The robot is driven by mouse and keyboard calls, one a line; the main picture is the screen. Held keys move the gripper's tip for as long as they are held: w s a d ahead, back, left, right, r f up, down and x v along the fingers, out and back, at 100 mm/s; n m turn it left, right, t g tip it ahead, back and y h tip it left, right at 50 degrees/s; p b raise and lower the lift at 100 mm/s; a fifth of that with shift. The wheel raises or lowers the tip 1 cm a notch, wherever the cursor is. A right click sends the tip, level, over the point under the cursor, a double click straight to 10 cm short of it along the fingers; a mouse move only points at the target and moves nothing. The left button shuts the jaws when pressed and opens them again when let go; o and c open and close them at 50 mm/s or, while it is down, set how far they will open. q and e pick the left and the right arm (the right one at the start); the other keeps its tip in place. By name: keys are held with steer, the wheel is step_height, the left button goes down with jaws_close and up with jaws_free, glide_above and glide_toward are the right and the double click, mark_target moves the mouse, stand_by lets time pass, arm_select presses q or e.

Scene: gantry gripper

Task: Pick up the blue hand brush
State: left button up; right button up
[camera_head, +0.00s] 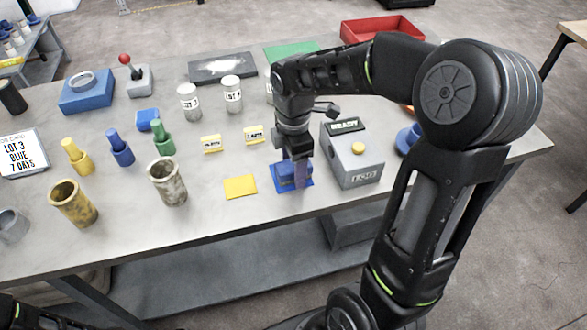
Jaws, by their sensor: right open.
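My right gripper (294,182) points straight down over the front of the table, just left of the grey box. It is open. A blue block-like thing (287,173) sits at its fingertips on a blue square (279,187); the fingers partly hide it, and I cannot tell whether it is the hand brush. Another blue piece with a narrow upright part (120,148) stands at the left between a similar yellow one (77,156) and a green one (162,138). My left gripper is not in view; only part of my left arm shows at the lower left.
A grey box (350,160) with a yellow button stands close right of my right gripper. A stained cup (167,182), a brass cup (73,203) and a yellow square (239,187) lie left. White jars (232,95) stand behind. The table's front edge is near.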

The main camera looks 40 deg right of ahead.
steer(key=shift+f, duration=0.25)
stand_by(0.3)
steer(key=shift+c, duration=0.5)
jaws_close()
